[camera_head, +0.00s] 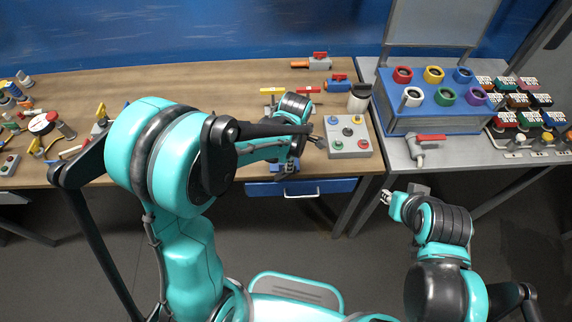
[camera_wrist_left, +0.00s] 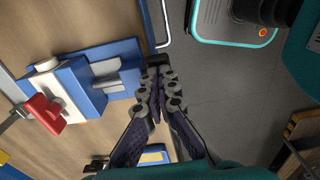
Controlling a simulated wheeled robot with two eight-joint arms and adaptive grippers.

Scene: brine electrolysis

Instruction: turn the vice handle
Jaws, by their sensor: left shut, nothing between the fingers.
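The blue vice (camera_wrist_left: 95,82) with grey jaws sits on the wooden bench near its front edge in the left wrist view. In the head view my left arm mostly covers it, and only a little blue (camera_head: 280,168) shows. My left gripper (camera_wrist_left: 158,88) is shut and empty, its fingertips right beside the vice's front side. A dark piece (camera_wrist_left: 157,61) lies just past the fingertips; it may be part of the vice handle, and I cannot tell whether they touch. My right gripper (camera_head: 387,197) is off to the right, in front of the grey table, away from the vice.
A red-handled part (camera_wrist_left: 44,112) is near the vice. A grey box with coloured buttons (camera_head: 347,137) stands to its right on the bench (camera_head: 215,87). A blue drawer (camera_head: 335,187) is under the edge. A blue box with coloured rings (camera_head: 440,121) stands on the grey table.

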